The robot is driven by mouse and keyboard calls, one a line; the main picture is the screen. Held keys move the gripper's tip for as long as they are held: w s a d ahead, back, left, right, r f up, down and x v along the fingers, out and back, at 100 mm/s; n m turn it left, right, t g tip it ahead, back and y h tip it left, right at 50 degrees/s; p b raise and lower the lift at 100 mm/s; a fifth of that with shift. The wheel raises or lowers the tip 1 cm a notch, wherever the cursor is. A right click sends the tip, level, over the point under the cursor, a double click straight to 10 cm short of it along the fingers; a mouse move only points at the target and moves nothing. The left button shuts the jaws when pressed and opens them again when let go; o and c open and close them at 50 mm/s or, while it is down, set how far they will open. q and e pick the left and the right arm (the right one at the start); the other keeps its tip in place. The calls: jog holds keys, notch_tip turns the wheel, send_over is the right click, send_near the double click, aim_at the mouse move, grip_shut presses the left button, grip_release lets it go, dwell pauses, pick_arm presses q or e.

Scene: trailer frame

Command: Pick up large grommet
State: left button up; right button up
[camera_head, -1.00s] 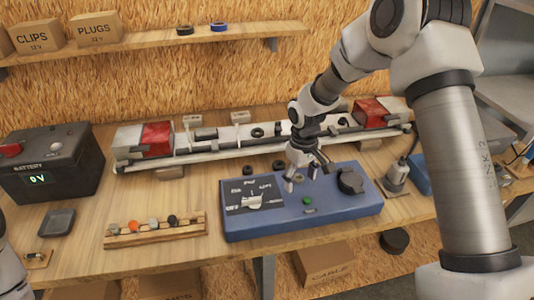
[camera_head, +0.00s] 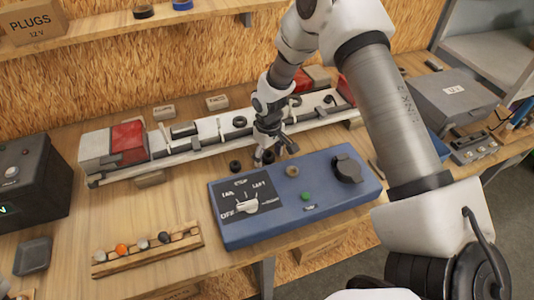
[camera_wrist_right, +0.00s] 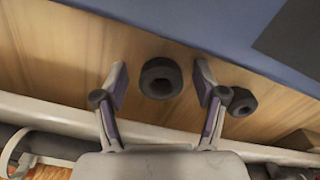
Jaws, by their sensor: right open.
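Two black ring grommets lie on the wooden table between the blue box and the trailer bar. One, the larger-looking grommet (camera_wrist_right: 161,78), sits between the fingers of my right gripper (camera_wrist_right: 161,68) in the right wrist view, with gaps on both sides. The smaller-looking grommet (camera_wrist_right: 242,102) lies just outside the fingers; in the head view it is the left one (camera_head: 235,166). My right gripper (camera_head: 275,157) is open and low behind the blue box; its fingers partly hide the larger-looking grommet. My left gripper is not in view.
The white trailer bar (camera_head: 190,152) runs close behind. A wooden rack (camera_head: 145,262) of small round parts is at the front left.

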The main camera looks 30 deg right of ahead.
jog(key=shift+w, duration=0.1)
jog(key=shift+s+r, duration=0.15)
jog(key=shift+s, duration=0.2)
jog(key=c, duration=0.9)
